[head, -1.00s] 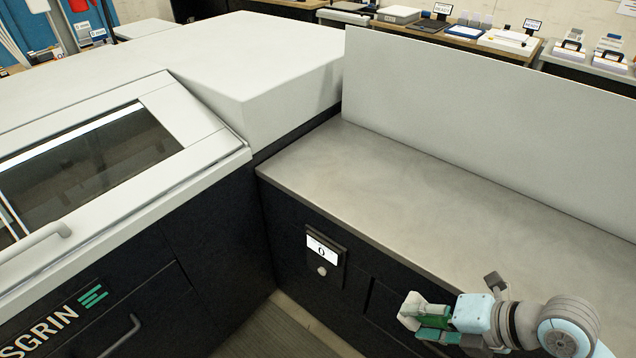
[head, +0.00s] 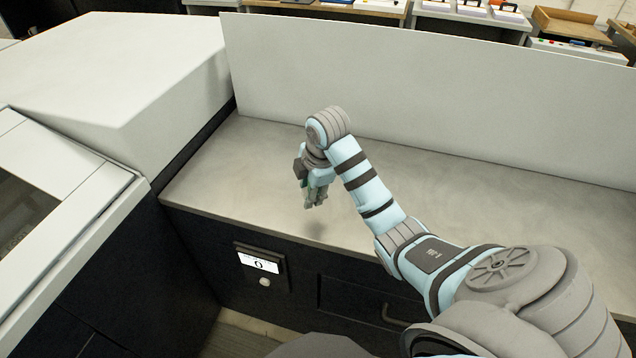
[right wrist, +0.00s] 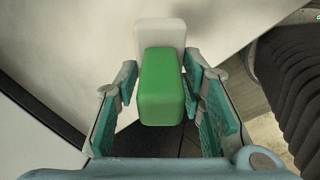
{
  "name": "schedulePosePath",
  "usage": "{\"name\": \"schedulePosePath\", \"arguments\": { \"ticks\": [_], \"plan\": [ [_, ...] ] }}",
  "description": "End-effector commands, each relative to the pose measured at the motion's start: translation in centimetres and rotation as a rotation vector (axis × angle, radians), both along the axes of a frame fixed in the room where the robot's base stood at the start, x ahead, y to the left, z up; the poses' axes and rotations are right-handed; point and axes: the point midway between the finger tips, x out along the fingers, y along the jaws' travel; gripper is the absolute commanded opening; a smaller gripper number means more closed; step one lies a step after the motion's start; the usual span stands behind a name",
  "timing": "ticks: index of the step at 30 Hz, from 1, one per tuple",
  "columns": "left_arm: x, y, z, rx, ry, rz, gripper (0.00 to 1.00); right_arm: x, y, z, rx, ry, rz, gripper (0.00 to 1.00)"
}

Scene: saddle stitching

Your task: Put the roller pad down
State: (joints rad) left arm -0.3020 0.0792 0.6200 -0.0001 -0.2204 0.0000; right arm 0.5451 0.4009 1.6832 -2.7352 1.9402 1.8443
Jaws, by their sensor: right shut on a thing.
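The roller pad (right wrist: 161,85) is a rounded block with a green part and a white end. In the right wrist view it sits between the fingers of my right gripper (right wrist: 160,90), which is shut on its green part. In the head view my right gripper (head: 315,198) points down above the left part of the grey worktop (head: 250,180), near its front edge, apparently clear of the surface. The pad is mostly hidden there. My left gripper is not in view.
A white upright panel (head: 420,95) runs behind the worktop. A white machine housing (head: 120,75) stands at the left. A small display reading 0 (head: 260,263) is on the dark front below. The worktop around the gripper is bare.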

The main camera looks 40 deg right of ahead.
Motion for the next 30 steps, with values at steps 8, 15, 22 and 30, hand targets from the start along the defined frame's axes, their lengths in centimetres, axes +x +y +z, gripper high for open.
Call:
{"name": "schedulePosePath", "arguments": {
  "ticks": [8,15,22,30],
  "plan": [
    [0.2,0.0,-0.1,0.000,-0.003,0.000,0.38,2.1,-3.5,2.6,0.197,0.157,-0.659,0.14],
    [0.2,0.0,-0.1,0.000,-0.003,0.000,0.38,2.2,-3.6,3.2,0.244,0.171,-0.771,0.14],
    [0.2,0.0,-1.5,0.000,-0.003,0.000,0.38,2.2,-3.7,1.7,0.244,0.170,-0.770,0.14],
    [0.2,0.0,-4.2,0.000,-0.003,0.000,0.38,2.0,-3.6,-3.9,0.242,0.176,-0.770,0.14]
  ]
}}
